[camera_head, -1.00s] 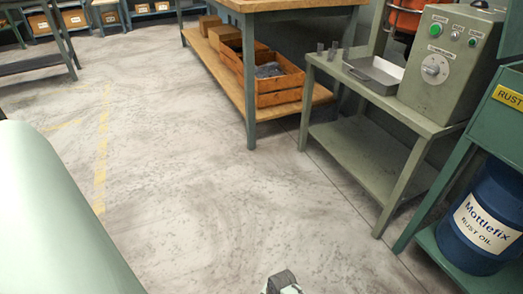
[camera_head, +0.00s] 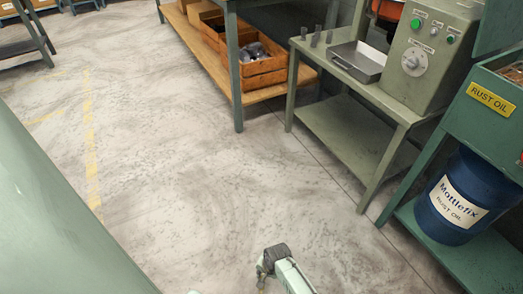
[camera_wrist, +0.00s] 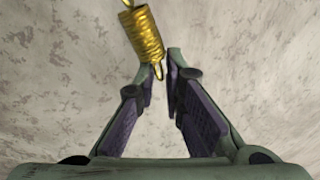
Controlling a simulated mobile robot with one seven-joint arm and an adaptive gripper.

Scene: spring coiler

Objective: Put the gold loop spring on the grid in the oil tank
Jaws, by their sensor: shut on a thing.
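The gold loop spring (camera_wrist: 144,34) shows in the wrist view, a coil with a loop at its lower end. My gripper (camera_wrist: 162,72) is shut on that lower loop, with the coil sticking out past the fingertips. The coil's far end is cut off by the picture's top edge. The green oil tank (camera_head: 482,124) with a yellow RUST OIL label stands at the right edge of the head view. Only a corner of its open top shows, and I cannot make out the grid clearly. My arm shows at the bottom of the head view, left of the tank.
A blue oil drum (camera_head: 455,205) stands on a shelf under the tank. Left of it is a green bench (camera_head: 355,130) with a control box (camera_head: 430,55) and a metal tray (camera_head: 357,62). A wooden crate (camera_head: 250,68) lies farther back. The floor in the middle is clear.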

